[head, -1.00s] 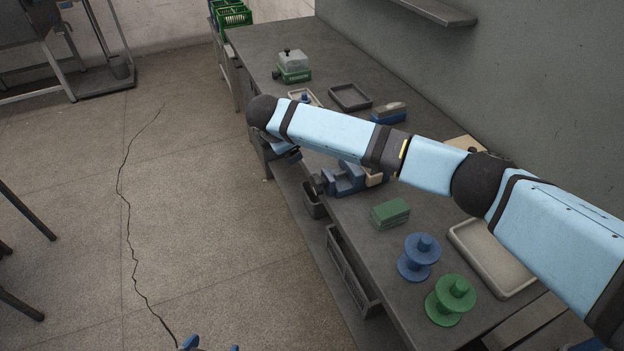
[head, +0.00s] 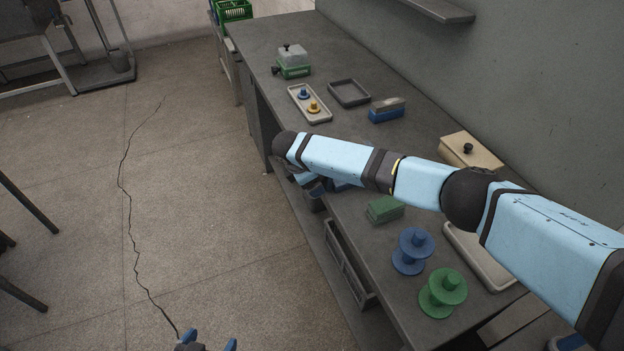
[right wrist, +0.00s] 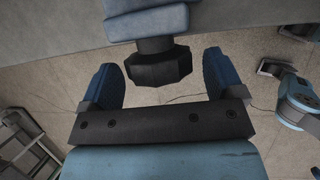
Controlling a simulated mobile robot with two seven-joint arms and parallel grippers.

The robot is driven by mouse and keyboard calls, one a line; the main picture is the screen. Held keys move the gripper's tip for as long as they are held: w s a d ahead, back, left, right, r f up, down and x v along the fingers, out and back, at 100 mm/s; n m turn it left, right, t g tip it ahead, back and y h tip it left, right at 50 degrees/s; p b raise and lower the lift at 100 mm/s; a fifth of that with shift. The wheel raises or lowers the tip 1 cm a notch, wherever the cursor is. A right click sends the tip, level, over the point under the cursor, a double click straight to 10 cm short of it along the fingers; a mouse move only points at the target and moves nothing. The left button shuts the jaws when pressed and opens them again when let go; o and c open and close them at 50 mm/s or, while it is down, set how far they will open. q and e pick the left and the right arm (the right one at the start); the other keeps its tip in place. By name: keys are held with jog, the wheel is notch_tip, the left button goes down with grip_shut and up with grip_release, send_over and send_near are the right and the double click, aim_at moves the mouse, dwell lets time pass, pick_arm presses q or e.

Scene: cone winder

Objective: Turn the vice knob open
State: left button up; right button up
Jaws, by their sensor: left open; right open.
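The vice is mostly hidden behind my right arm in the head view. In the right wrist view its blue body (right wrist: 150,22) is at the top, with a dark faceted knob (right wrist: 158,66) pointing toward my wrist. My right gripper (right wrist: 158,78) is open, one blue finger on each side of the knob. Gaps show between the knob and both fingers, so it is not gripped. My left gripper (head: 207,345) is open and empty at the bottom edge of the head view, over the floor and away from the bench.
On the bench (head: 355,224) stand a green block (head: 385,209), a blue spool (head: 412,252) and a green spool (head: 442,293), near my right arm. A pale tray (head: 306,117) with small knobbed pieces, a dark tray (head: 349,93) and a lidded box (head: 468,152) stand farther back.

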jog(key=shift+w+d+f, duration=0.15)
jog(key=shift+d+f, duration=0.1)
jog(key=shift+f, duration=0.4)
